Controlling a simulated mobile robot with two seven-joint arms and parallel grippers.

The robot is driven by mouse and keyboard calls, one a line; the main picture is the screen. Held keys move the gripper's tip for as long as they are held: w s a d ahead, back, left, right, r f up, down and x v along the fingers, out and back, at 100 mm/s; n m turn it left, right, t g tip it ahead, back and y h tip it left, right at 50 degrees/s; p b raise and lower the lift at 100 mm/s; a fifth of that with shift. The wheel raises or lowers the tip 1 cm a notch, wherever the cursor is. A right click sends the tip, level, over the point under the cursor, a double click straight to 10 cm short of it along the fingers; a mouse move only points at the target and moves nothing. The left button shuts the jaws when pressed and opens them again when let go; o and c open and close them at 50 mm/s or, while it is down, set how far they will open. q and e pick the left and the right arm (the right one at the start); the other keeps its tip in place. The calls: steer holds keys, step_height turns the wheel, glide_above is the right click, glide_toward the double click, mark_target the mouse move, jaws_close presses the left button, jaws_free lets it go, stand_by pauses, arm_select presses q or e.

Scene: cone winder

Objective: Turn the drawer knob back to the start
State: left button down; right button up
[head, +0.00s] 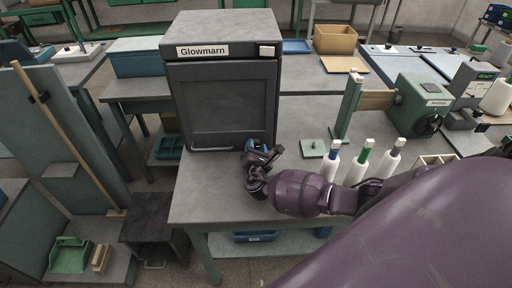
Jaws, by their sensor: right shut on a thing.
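A dark grey cabinet labelled Glowmarn (220,95) stands on the grey bench, with a large panelled front that looks closed. My right gripper (254,158) is at the lower right corner of this front, with its arm coming in from the right. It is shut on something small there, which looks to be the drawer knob. The knob is hidden by the fingers and wrist, so its turn angle cannot be told. My left gripper is not in view.
White cones on spindles (361,163) stand on the bench close to my right forearm. A green winder with a black dial (432,124) and a green upright post (348,105) are further right. The bench (210,195) is clear in front of the cabinet's left side.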

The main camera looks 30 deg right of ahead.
steer(key=n+p, duration=0.2)
steer(key=n, duration=0.2)
steer(key=shift+r, duration=0.15)
steer(key=n+p, duration=0.1)
steer(key=n, duration=0.1)
steer(key=shift+w+a+n, duration=0.1)
steer(key=shift+n, duration=0.2)
steer(key=shift+n+p, duration=0.6)
steer(key=shift+n, duration=0.4)
steer(key=n, duration=0.2)
steer(key=shift+n+p, duration=0.3)
steer(key=shift+p, duration=0.05)
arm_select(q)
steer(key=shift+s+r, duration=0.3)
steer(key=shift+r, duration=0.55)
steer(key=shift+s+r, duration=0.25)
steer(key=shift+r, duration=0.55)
arm_select(e)
steer(key=shift+a+n, duration=0.1)
steer(key=shift+n, duration=1.6)
steer(key=o, duration=0.9)
steer(key=shift+f, duration=0.2)
